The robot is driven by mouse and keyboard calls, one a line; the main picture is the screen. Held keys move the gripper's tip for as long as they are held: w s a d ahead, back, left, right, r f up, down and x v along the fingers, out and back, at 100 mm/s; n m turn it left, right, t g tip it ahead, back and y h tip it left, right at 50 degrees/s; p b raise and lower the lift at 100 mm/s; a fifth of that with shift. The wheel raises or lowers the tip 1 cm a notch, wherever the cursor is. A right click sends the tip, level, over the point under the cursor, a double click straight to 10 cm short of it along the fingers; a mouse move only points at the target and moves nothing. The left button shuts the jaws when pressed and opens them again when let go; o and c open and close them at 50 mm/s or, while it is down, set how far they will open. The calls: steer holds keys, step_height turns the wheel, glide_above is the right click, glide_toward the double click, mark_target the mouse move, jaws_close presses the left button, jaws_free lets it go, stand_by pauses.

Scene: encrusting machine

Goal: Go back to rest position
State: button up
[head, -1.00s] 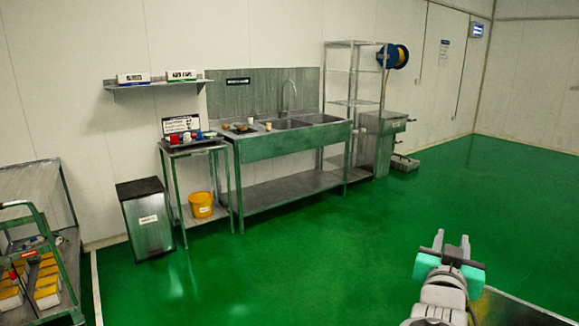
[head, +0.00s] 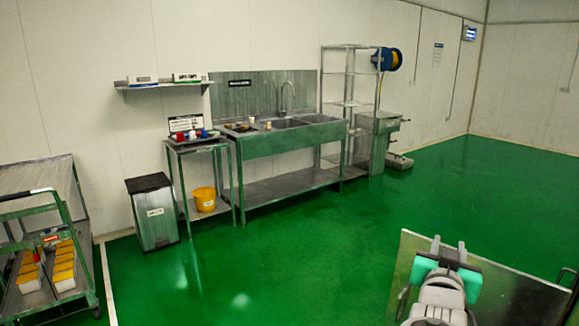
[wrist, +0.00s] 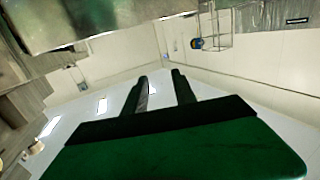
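My gripper (head: 448,249) is at the lower right of the head view, raised in front of a metal table top. It has grey fingers and teal pads. In the wrist view its two dark fingers (wrist: 160,88) stand apart with a clear gap and nothing between them. Beyond them are pale wall and ceiling surfaces. The arm is folded close in front of my body.
A metal table (head: 520,296) lies at the lower right, beside my arm. A cart (head: 40,235) with yellow-topped blocks stands at the left. A sink bench (head: 290,145), a bin (head: 152,212) and a yellow bucket (head: 204,199) line the far wall. Green floor (head: 300,260) between is clear.

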steer(key=s+a+f+n+g+y+p, duration=0.2)
steer(key=a+f+g+y, duration=0.3)
steer(key=a+f, duration=0.45)
steer(key=s+a+f+n+g+y, duration=0.2)
steer(key=s+a+f+g, duration=0.1)
steer(key=s, duration=0.3)
steer(key=s+a+f+n+g+y+p, duration=0.1)
steer(key=s+a+f+n+g+y, duration=0.1)
steer(key=s+a+f, duration=0.3)
steer(key=shift+s+f+g, duration=0.35)
steer(key=shift+s+g, duration=0.3)
steer(key=shift+g, duration=0.25)
steer(key=shift+a, duration=0.1)
